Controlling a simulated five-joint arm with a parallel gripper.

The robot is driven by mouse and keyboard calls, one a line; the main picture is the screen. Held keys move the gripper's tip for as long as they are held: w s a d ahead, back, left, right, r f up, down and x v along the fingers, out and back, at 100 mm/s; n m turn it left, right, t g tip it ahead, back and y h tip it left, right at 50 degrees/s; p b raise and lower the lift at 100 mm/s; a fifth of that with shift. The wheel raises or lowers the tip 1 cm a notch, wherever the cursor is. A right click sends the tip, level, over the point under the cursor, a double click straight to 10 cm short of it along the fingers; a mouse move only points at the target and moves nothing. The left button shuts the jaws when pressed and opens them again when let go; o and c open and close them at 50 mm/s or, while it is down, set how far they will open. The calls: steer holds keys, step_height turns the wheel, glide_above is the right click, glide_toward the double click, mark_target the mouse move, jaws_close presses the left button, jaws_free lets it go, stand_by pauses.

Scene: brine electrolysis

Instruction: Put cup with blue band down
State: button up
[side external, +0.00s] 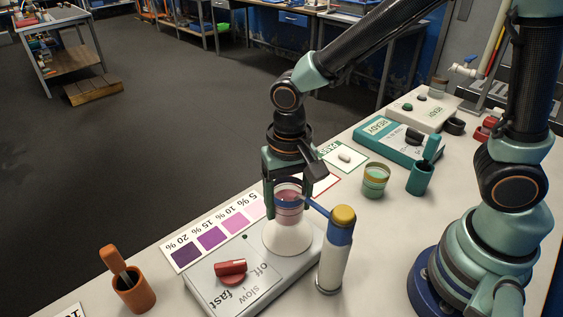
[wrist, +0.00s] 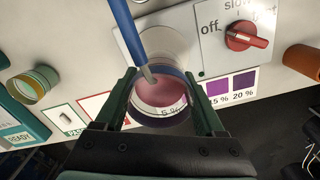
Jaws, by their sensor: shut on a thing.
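The cup with blue band (side external: 289,213) is clear, holds pink liquid, and is upright between the fingers of my gripper (side external: 287,207). It sits over the round white plate (side external: 287,240) of the stirrer; whether its base touches the plate I cannot tell. In the wrist view the cup (wrist: 160,103) lies between both fingertips of my gripper (wrist: 168,80), which is shut on it. A blue rod (side external: 316,205) runs from a white post with a yellow cap (side external: 337,250) to the cup; its tip (wrist: 148,74) shows over the liquid.
The stirrer body (side external: 222,294) has a red knob (side external: 231,267). A purple-to-pink colour card (side external: 212,236) lies behind it. An orange holder (side external: 133,290) stands left. A green-banded cup (side external: 375,180), a teal holder (side external: 420,178) and a teal device (side external: 398,140) stand right.

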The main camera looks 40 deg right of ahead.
steer(key=shift+f, duration=2.55)
steer(key=o, duration=1.6)
steer(key=shift+f, duration=0.1)
steer(key=shift+c, duration=0.2)
